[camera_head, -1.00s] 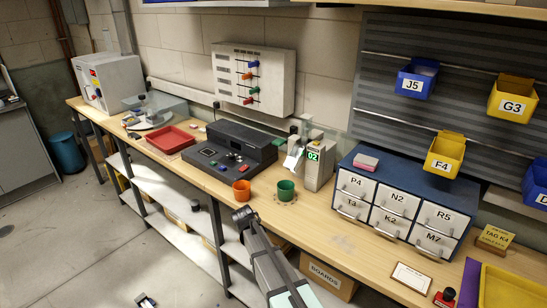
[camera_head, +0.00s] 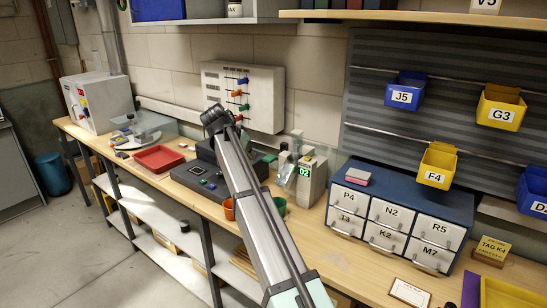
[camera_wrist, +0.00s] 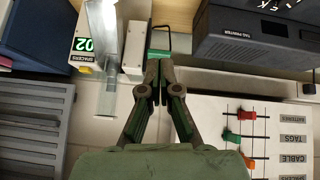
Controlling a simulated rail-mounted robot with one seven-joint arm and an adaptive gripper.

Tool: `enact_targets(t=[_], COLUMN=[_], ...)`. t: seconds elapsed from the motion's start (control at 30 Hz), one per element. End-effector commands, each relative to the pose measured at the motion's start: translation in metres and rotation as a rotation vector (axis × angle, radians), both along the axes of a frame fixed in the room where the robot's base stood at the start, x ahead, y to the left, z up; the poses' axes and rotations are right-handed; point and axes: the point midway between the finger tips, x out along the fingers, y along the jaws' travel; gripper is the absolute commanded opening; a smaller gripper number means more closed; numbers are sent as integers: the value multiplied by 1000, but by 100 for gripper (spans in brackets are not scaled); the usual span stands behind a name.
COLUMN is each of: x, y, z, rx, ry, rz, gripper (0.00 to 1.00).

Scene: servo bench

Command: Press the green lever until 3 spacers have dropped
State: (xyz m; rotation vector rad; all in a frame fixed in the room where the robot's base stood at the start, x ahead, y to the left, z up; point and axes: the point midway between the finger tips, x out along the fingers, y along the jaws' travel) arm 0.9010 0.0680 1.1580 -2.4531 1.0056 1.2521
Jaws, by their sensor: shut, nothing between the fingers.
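The grey dispenser (camera_head: 311,180) stands at the back of the bench; its green display reads 02. In the wrist view its SPACERS label (camera_wrist: 83,59) and display show upside down at upper left. A flat green piece (camera_wrist: 161,53) lies beyond my fingertips there; I cannot tell if it is the lever. The wall panel (camera_head: 265,110) carries blue, orange, green and red sliders; its green slider (camera_head: 243,107) also shows in the wrist view (camera_wrist: 231,137). My gripper (camera_wrist: 160,75) is shut and empty, raised in front of the wall panel in the head view (camera_head: 216,120).
An orange cup (camera_head: 229,209) and a green cup (camera_head: 280,206) stand on the bench, partly behind my arm. The dark tag printer (camera_head: 196,180) and a red tray (camera_head: 159,158) are to the left. A blue drawer cabinet (camera_head: 400,190) stands to the right.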

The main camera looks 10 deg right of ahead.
Motion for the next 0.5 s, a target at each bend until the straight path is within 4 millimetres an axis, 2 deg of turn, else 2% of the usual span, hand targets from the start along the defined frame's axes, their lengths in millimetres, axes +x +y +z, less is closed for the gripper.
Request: enact_targets(t=[0.03,0.1,0.2,0.33,0.5], x=[9,14,18,20,20], y=[-2,-5,-8,-10,-10], z=[19,39,59,71,73], rx=[1,3,4,4,5], ry=[-43,-89,-134,-162,-165], rz=[-19,-40,-62,-74,-76], gripper=[0,0,0,0,0])
